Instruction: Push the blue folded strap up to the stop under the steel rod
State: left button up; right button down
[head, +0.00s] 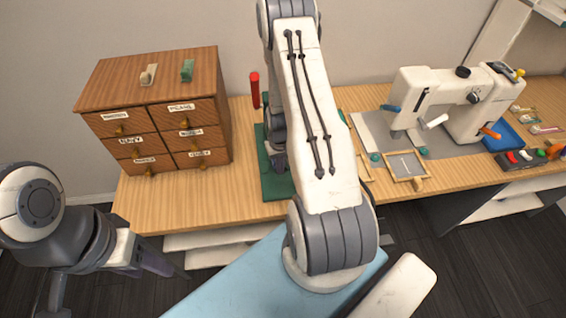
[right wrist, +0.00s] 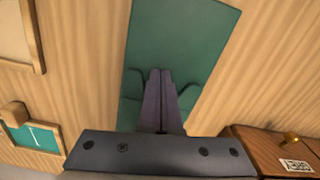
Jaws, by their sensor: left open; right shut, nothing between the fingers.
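I cannot make out the blue folded strap, the stop or the steel rod in either view; my right arm covers much of the work area in the head view. My right gripper (right wrist: 160,73) is shut and empty, with its fingertips over a green mat (right wrist: 185,35) in the right wrist view. The mat also shows beside my right arm in the head view (head: 273,187). My left gripper (head: 180,272) is open at the lower left, off the table's front edge and away from the mat.
A wooden drawer cabinet (head: 150,110) stands left of the mat. A red upright piece (head: 255,90) stands at the mat's back left. A white sewing machine (head: 455,100), a small wooden frame (head: 404,166) and a blue tray (head: 510,135) are at the right. Bare tabletop (head: 170,203) lies before the cabinet.

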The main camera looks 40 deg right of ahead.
aim_at(284, 182)
jog(key=s, duration=0.1)
jog(key=s+a, duration=0.1)
jog(key=s, duration=0.1)
jog(key=shift+s+a+r, duration=0.1)
jog(key=shift+a, duration=0.1)
notch_tip(284, 182, up, 10)
jog(key=b, duration=0.1)
jog(key=w+a+r+n, duration=0.25)
jog(key=a+r, duration=0.45)
jog(key=a, duration=0.4)
jog(key=s+a+r+n, duration=0.35)
jog(key=a+r, duration=0.25)
jog(key=a, duration=0.3)
jog(key=s+a+r+n, duration=0.2)
jog(key=s+a+r, duration=0.1)
jog(key=s+a, duration=0.2)
jog(key=s+a+r+n+y, duration=0.1)
jog(key=s+a+r+n, duration=0.2)
jog(key=s, duration=0.7)
jog(key=shift+a+r, duration=0.15)
jog(key=shift+a, duration=0.8)
